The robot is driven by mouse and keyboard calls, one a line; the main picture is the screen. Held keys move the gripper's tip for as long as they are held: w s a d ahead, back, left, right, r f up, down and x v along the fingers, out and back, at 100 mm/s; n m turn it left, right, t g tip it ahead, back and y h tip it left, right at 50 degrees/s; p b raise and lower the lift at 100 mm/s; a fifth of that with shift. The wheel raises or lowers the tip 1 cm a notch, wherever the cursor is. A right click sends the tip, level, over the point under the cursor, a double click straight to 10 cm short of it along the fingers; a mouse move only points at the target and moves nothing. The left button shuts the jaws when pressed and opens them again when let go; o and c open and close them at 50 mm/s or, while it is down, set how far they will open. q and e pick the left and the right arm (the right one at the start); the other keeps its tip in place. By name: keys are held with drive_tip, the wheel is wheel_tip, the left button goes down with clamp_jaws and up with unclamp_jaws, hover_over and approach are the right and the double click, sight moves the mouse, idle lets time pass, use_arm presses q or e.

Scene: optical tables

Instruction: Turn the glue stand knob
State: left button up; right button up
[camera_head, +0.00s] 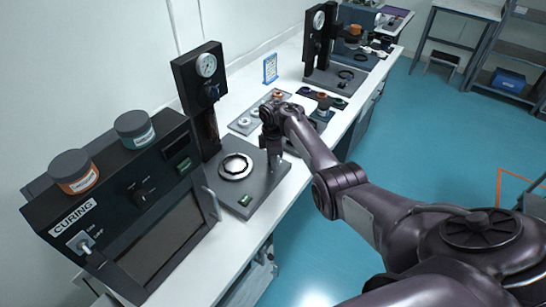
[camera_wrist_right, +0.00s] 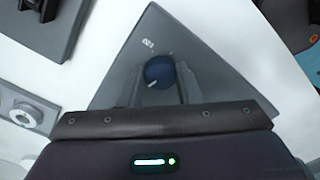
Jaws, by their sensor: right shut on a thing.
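The glue stand has a dark upright column with a round gauge (camera_head: 206,65) and a flat grey base (camera_head: 240,205) on the white bench. A round silver ring fixture (camera_head: 235,167) sits on the base. The knob (camera_wrist_right: 158,71) is dark blue with a white pointer line and stands near a corner of the base, beside small white markings. My right gripper (camera_head: 273,158) points down over the base's right side and is shut on the knob, one finger on each side in the wrist view (camera_wrist_right: 163,88). The head view hides the knob behind the gripper. My left gripper is out of view.
A black curing box (camera_head: 150,215) with two lidded jars (camera_head: 74,171) on top stands at the left. A grey tray (camera_head: 245,122) with small parts lies behind the arm. A second gauge stand (camera_head: 318,25) is farther back. The blue floor is open at right.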

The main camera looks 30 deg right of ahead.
drive_tip(key=shift+n, duration=1.3)
drive_tip(key=shift+w+n, duration=0.1)
drive_tip(key=shift+n, duration=0.2)
drive_tip(key=o, duration=1)
drive_tip(key=shift+c, duration=0.2)
drive_tip(key=shift+r, duration=0.1)
wheel_tip(320, 180, up, 8)
drive_tip(key=shift+f+p, duration=0.15)
drive_tip(key=shift+p, duration=0.15)
drive_tip(key=shift+f, duration=0.1)
